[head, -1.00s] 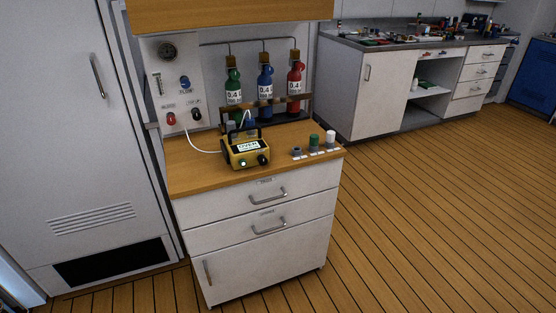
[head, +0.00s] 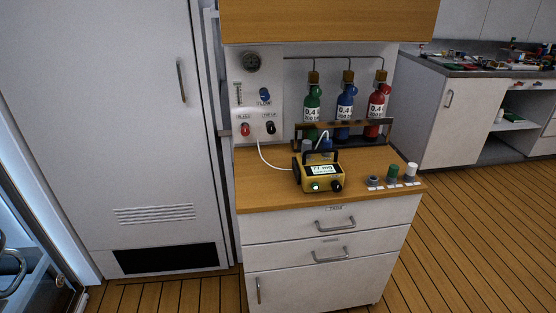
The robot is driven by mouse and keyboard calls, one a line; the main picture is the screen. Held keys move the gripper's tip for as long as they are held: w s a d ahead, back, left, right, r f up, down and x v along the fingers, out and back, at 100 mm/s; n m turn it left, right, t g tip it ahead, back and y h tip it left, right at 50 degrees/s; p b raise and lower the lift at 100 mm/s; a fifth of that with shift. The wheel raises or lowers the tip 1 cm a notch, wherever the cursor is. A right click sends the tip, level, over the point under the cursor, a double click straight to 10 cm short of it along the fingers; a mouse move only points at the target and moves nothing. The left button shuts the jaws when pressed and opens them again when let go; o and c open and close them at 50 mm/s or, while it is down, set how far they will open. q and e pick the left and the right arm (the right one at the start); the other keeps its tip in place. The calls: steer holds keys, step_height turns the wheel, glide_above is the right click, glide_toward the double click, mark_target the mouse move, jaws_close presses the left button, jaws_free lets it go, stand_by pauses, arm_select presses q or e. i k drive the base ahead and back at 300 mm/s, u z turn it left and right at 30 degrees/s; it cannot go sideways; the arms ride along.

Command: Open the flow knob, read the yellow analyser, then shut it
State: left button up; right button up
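The flow knob (head: 265,94) is blue and sits on the white fill panel (head: 246,112), above a red knob (head: 245,129) and a black knob (head: 270,127). Whether the flow knob is open or shut cannot be told. The yellow analyser (head: 319,177) stands on the wooden counter with a white tube running to the panel. Its lit screen (head: 325,169) shows text that looks like "77 mg", too small to read surely. Neither of my grippers shows in the head view.
Green (head: 313,103), blue (head: 345,101) and red (head: 378,100) bottles stand in a rack behind the analyser. Small capped items (head: 393,172) stand at the counter's right. A tall white cabinet (head: 130,130) is on the left. Floor (head: 455,235) is clear at right.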

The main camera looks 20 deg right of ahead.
mark_target(265, 96)
steer(key=z, duration=0.05)
steer(key=i, duration=1.25)
steer(key=z, duration=0.75)
steer(key=k, duration=0.5)
steer(key=z, duration=2.15)
steer(key=i, duration=1.25)
steer(key=u, duration=1.2)
